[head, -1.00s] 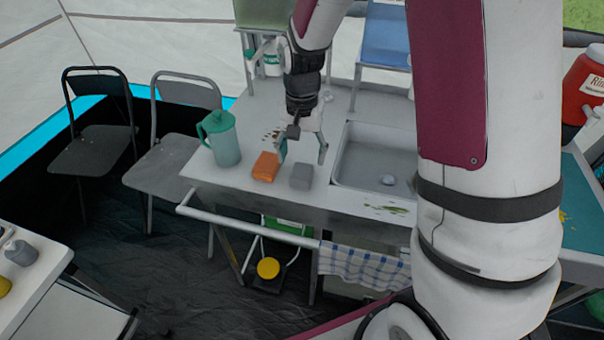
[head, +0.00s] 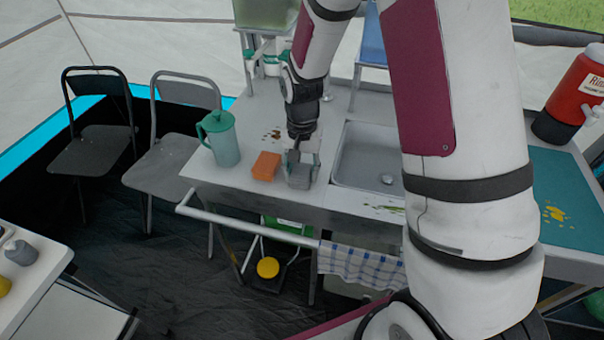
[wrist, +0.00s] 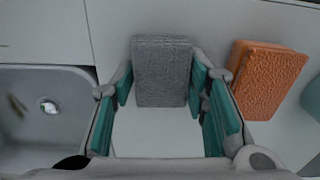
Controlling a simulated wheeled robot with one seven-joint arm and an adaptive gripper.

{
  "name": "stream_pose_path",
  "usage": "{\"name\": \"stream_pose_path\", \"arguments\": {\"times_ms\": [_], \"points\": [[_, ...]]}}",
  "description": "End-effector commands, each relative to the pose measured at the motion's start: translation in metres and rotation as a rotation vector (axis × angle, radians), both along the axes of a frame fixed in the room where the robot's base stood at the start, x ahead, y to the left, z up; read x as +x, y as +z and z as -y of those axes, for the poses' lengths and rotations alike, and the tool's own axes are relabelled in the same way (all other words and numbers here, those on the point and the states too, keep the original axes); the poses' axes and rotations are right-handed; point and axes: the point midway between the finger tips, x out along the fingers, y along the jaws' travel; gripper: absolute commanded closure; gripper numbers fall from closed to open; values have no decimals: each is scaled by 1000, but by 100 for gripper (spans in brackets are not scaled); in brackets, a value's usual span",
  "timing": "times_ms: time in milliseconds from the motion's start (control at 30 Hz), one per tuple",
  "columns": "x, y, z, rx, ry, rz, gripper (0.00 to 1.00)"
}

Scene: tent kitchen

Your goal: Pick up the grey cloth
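The grey cloth (head: 301,182) is a folded, block-like pad on the counter, left of the sink. In the wrist view the cloth (wrist: 162,62) lies flat, its near end between the teal-padded fingertips. My gripper (head: 302,166) is low over the counter, at the cloth, and partly hides it in the head view. In the wrist view my gripper (wrist: 162,90) is open, with one finger on each side of the cloth. I cannot tell whether the pads touch it.
An orange sponge-like block (head: 266,166) lies close to the left of the cloth, and a teal pitcher (head: 222,142) stands beyond it. The sink (head: 352,172) is to the right. A checked towel (head: 350,264) hangs on the front rail (head: 250,228).

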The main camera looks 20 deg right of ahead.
Motion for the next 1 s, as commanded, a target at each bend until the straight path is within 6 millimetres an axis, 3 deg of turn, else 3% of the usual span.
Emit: {"name": "stream_pose_path", "arguments": {"times_ms": [467, 767, 1000], "points": [[0, 4, 0, 0, 0, 0, 78], [1, 38, 0, -1, 0, 4, 78], [-53, 41, 24, -1, -4, -1, 78]]}}
